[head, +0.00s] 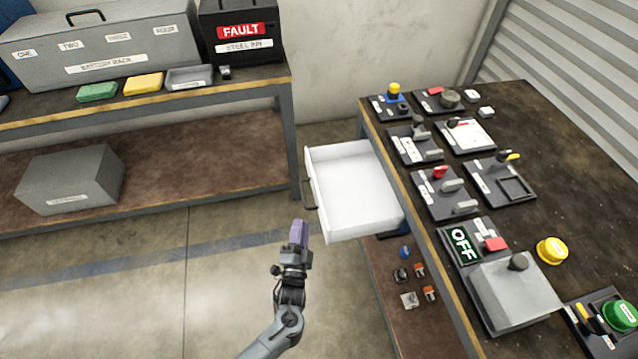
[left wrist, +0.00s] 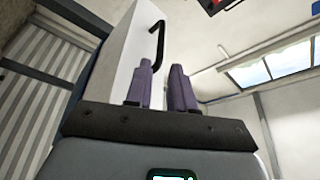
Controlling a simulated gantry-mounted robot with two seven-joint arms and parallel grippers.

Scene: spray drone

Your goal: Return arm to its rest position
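My left gripper (head: 299,228) is in front of the open drawer's near left side in the head view, with the arm coming up from the bottom edge. In the left wrist view its two purple fingers (left wrist: 162,72) stand apart with nothing between them, so it is open and empty. The white drawer (head: 352,190) is pulled out from the right-hand bench and looks empty. Its dark handle (head: 308,190) is just beyond the fingers and apart from them; the handle (left wrist: 157,40) also shows in the left wrist view. My right gripper is not in view.
The right-hand bench (head: 570,175) carries several switch panels, a grey box (head: 515,295) and a yellow button (head: 551,250). Small parts lie on its lower shelf (head: 395,325). The left bench (head: 150,89) holds a battery rack (head: 100,45) and a fault bin (head: 240,30). The floor between is clear.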

